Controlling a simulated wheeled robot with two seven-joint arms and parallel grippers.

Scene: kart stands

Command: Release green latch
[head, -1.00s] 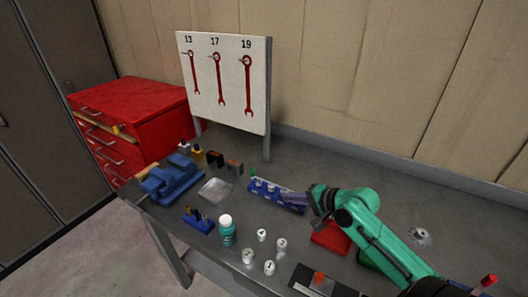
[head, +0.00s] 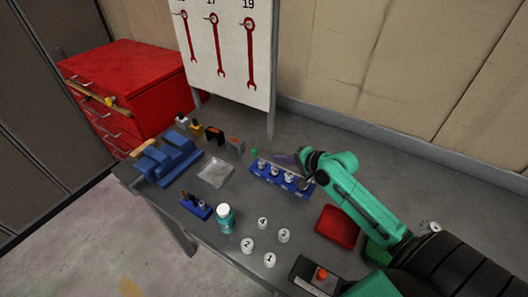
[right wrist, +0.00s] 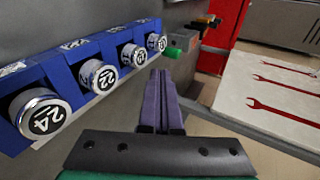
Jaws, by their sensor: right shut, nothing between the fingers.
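The green latch (head: 254,152) is a small green piece at the far left end of the blue socket rack (head: 262,174). In the right wrist view the latch (right wrist: 172,52) shows as a green tab beyond the last socket, ahead of my fingers. The blue rack (right wrist: 62,72) there holds several chrome sockets, with 24 and 22 readable. My right gripper (head: 284,159) is behind the rack, its purple fingers pointing left toward the latch. In the right wrist view the fingers (right wrist: 160,78) are together and empty, with a gap to the latch. My left gripper is not in view.
Numbered white caps (head: 284,236), a teal bottle (head: 225,219) and a red tray (head: 338,226) stand in front of the rack. A blue vise (head: 168,160) is at left. The wrench board (head: 228,60) stands behind the table.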

